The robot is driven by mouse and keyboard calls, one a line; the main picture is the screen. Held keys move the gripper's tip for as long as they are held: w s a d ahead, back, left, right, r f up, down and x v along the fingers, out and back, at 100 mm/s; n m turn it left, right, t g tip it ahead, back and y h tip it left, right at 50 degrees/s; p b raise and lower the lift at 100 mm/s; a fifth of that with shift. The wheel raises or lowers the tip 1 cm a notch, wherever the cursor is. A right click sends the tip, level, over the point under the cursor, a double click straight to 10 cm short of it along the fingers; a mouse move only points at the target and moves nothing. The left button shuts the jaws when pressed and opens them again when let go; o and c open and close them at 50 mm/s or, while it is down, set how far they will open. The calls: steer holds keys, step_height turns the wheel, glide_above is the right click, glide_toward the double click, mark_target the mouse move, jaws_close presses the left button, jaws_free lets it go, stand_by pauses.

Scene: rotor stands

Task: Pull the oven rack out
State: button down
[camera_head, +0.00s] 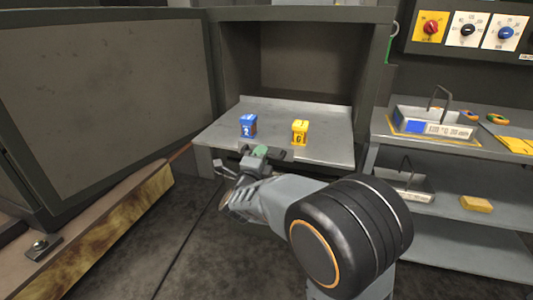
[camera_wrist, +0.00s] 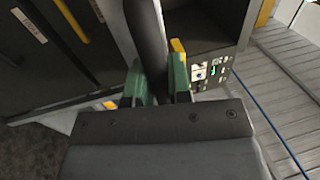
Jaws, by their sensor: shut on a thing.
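The oven rack (camera_head: 325,147) is a flat grey tray that sticks out of the front of the open oven (camera_head: 305,60). A blue block marked 2 (camera_head: 248,125) and a yellow block marked 6 (camera_head: 299,132) stand upright on it. My gripper (camera_head: 262,154) is at the rack's front edge, left of its middle. In the wrist view my gripper (camera_wrist: 157,84) has its green fingers on both sides of a dark bar (camera_wrist: 146,35), which looks like the rack's handle. The handle is mostly hidden in the head view.
The oven door (camera_head: 105,100) stands open at the left. Shelves (camera_head: 465,185) at the right hold metal trays (camera_head: 430,122) and a yellow block (camera_head: 476,203). A knob panel (camera_head: 468,29) is above them. The floor in front of the rack is bare.

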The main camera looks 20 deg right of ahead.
steer(key=shift+v, duration=0.95)
steer(key=shift+r, duration=0.15)
steer(key=c, duration=1.3)
jaws_free()
steer(key=shift+c, duration=0.2)
steer(key=v, duration=1.4)
steer(key=shift+p, duration=0.3)
steer(key=shift+w+r, duration=0.1)
